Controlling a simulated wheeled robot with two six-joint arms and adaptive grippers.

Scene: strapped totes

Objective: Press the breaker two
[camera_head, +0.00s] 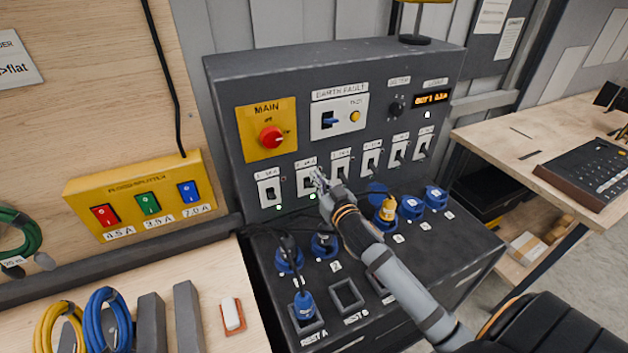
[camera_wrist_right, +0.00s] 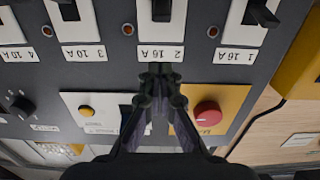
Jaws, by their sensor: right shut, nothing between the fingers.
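Breaker two (camera_head: 305,184) is a white-plated switch with a black toggle, second from left in the row on the dark panel. Its toggle (camera_wrist_right: 161,9) shows at the top of the right wrist view, where the picture is upside down, with the label "2 16A" (camera_wrist_right: 160,54) below it. My right gripper (camera_head: 318,178) is shut and empty in front of this breaker and covers part of its right side. In the right wrist view the fingertips (camera_wrist_right: 161,76) lie over the edge of that label. Contact cannot be told. My left gripper is out of view.
Breaker one (camera_head: 269,190) and breaker three (camera_head: 341,166) flank it closely. Above are the red main knob (camera_head: 271,138) and the earth fault plate (camera_head: 339,116). Blue sockets and plugs (camera_head: 304,305) stand on the sloped ledge below.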

